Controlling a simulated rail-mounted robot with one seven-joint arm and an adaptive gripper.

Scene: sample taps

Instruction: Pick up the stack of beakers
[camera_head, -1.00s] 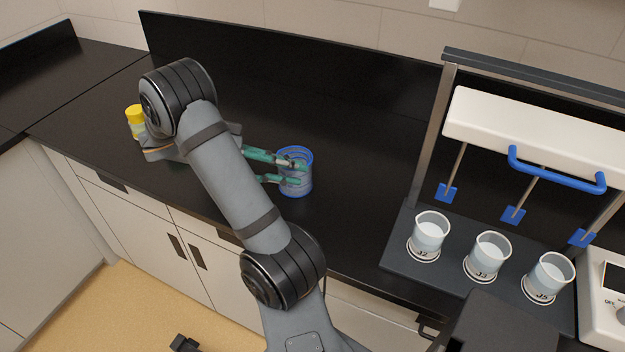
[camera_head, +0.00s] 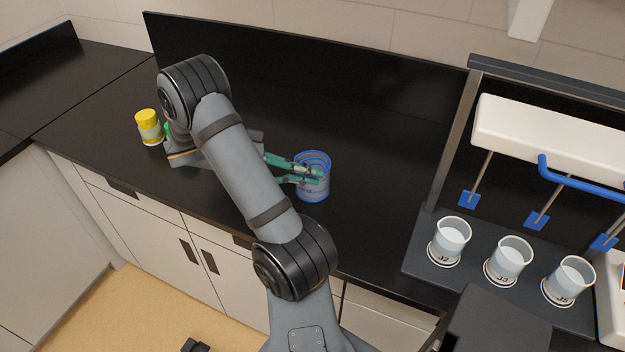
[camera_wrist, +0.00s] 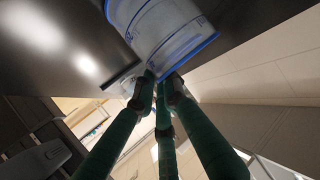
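The stack of beakers (camera_head: 313,188) stands upright on the black counter. It is clear, with blue rims and markings; one beaker sits inside another. In the wrist view the stack (camera_wrist: 160,30) is at the top, its blue rim reaching down to my fingertips. My gripper (camera_head: 317,173) has slim green fingers that come from the left and overlap the rim and upper wall. In the wrist view the fingertips (camera_wrist: 160,90) are close together at the rim. I cannot tell whether they grip the wall or a finger is inside.
A yellow-capped bottle (camera_head: 150,127) stands at the left behind my wrist. At the right, a dark platform (camera_head: 422,262) carries three beakers labelled J2, J3 and J5, under a white bar with a blue handle (camera_head: 580,176). The counter between stack and platform is clear.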

